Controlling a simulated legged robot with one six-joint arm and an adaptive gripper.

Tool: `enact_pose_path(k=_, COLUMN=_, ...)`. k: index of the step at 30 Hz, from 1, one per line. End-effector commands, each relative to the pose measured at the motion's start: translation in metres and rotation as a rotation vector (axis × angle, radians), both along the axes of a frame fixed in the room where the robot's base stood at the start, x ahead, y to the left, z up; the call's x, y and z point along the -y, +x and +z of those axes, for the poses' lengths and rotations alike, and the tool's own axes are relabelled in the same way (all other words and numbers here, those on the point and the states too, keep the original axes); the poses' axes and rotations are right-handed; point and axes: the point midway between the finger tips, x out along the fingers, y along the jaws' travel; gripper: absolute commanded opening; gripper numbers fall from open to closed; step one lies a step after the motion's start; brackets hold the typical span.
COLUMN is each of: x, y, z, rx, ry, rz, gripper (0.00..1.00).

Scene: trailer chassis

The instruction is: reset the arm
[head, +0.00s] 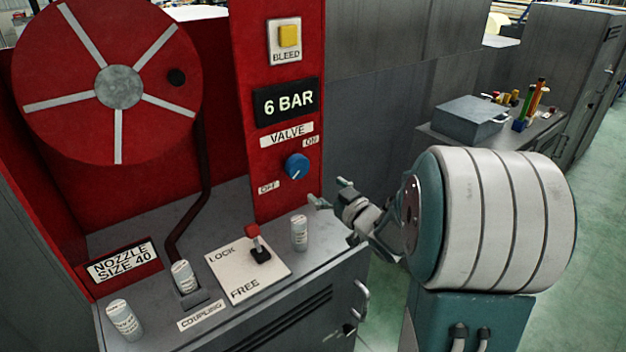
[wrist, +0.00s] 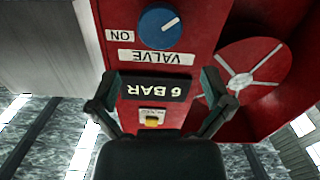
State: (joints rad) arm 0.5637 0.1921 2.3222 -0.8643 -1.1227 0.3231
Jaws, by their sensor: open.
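My gripper (head: 330,192) is open and empty in the head view, in front of the red panel's lower right side and above the cabinet top's right end. In the wrist view its two fingers (wrist: 158,84) stand wide apart, with the 6 BAR display (wrist: 155,87) seen between them. The blue valve knob (head: 297,166) is on the red panel, left of and above the gripper, with clear space between them. The knob also shows in the wrist view (wrist: 160,27), where the panel appears upside down. Nothing is held.
A red-handled lever (head: 253,233) stands on the LOCK/FREE plate. One pale cylinder (head: 299,233) stands below the gripper; another (head: 183,276) sits in the coupling holder, and a third (head: 124,319) stands front left. A red reel (head: 110,85) is upper left. Green floor (head: 590,230) is clear at right.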

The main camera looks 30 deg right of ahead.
Motion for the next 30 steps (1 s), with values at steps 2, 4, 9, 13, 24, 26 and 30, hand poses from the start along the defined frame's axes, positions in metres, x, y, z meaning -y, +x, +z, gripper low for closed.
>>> enact_pose_path(k=2, x=0.002, y=-0.006, z=0.000, rx=0.000, ry=0.000, rz=-0.001, gripper=1.00)
enact_pose_path(k=4, x=0.001, y=-0.009, z=0.000, rx=0.000, ry=0.000, rz=0.001, gripper=1.00)
enact_pose_path(k=9, x=0.001, y=-0.009, z=0.000, rx=0.000, ry=0.000, rz=0.001, gripper=1.00)
enact_pose_path(k=13, x=0.001, y=-0.009, z=0.000, rx=0.000, ry=0.000, rz=0.001, gripper=1.00)
enact_pose_path(k=24, x=-0.003, y=-0.007, z=0.010, rx=-0.050, ry=-0.045, rz=-0.066, gripper=1.00)
enact_pose_path(k=26, x=-0.006, y=-0.008, z=0.016, rx=-0.088, ry=-0.069, rz=-0.113, gripper=1.00)
enact_pose_path(k=30, x=-0.013, y=-0.019, z=0.028, rx=-0.193, ry=-0.105, rz=-0.228, gripper=1.00)
